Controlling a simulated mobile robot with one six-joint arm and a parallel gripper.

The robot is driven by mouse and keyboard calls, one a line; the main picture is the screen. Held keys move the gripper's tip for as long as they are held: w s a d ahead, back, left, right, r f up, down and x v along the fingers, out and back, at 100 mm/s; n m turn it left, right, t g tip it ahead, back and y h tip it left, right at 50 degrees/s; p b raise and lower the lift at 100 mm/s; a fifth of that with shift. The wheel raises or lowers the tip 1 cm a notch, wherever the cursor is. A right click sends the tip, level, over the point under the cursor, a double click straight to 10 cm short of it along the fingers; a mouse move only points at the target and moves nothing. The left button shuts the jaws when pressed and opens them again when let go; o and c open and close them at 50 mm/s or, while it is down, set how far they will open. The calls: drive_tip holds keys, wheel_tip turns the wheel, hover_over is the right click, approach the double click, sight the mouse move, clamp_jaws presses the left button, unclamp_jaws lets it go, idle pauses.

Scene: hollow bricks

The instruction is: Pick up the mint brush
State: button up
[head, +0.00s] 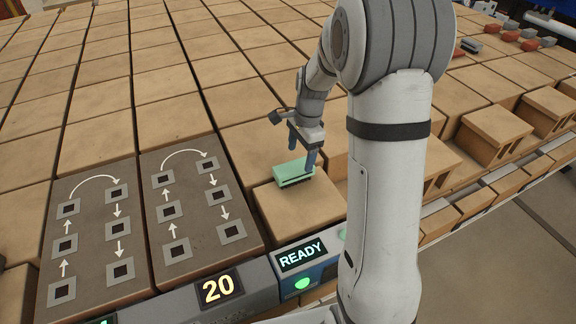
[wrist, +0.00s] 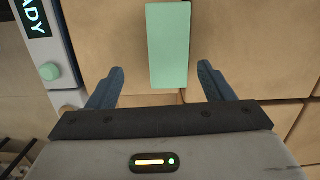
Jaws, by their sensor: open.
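The mint brush (head: 294,173) is a mint-green block with dark bristles under it, lying on a tan brick top near the front edge. In the wrist view the mint brush (wrist: 169,46) stands lengthwise at the top centre, ahead of my fingers. My gripper (head: 301,155) is just above and beside the brush in the head view. In the wrist view my gripper (wrist: 162,78) is open, with one blue finger on each side of the brush's near end. Nothing is between the fingertips but that end.
A READY display (head: 301,254) and a panel reading 20 (head: 218,289) line the front edge. Two grey plates with arrows and square sockets (head: 188,200) lie to the left. Raised bricks (head: 492,132) stand to the right. Small red and grey things (head: 500,36) lie far back.

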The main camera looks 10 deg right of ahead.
sight(294, 167)
drive_tip(key=shift+w+f+m, duration=0.3)
drive_tip(key=shift+f, duration=0.55)
drive_tip(key=f, duration=0.2)
drive_tip(key=a+f+p, duration=0.1)
drive_tip(key=f, duration=0.3)
drive_tip(key=shift+a+f+p, duration=0.3)
drive_tip(key=shift+a+f, duration=0.1)
drive_tip(key=shift+c, duration=0.2)
drive_tip(key=c, duration=1.2)
drive_tip(key=shift+o, duration=0.2)
wheel_tip(294, 167, up, 10)
drive_tip(key=shift+r+b, duration=0.1)
drive_tip(key=shift+b, duration=0.55)
